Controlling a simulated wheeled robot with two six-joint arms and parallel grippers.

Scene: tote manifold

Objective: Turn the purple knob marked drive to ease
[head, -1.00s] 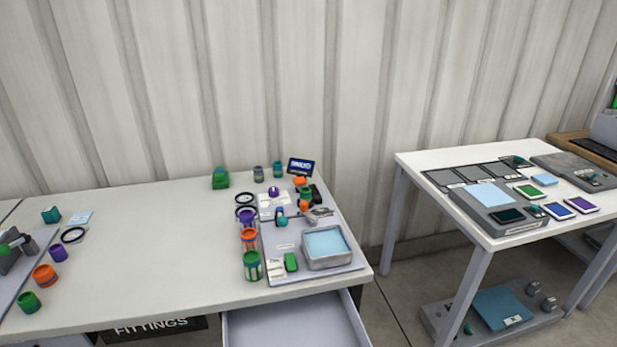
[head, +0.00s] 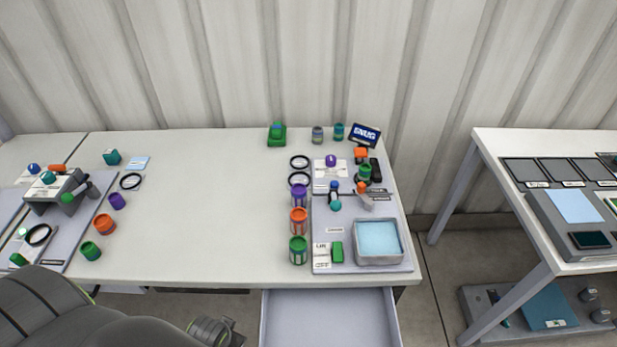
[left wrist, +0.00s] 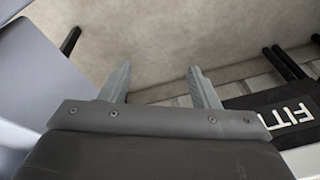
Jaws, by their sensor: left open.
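A small purple knob (head: 330,160) stands on a white labelled plate on the grey board (head: 345,238) at the right end of the table in the head view. Its marking is too small to read, so I cannot tell its setting. My left arm shows at the bottom left of the head view, low at the table's front edge and far from the knob. In the left wrist view my left gripper (left wrist: 160,82) is open and empty, with floor beyond its fingers. My right gripper is not in view.
Purple, orange and green jars (head: 298,250) stand in a column left of the board. A metal tray (head: 380,259) with a light blue surface sits at its front. An open drawer (head: 330,318) juts out below. The table's middle is clear.

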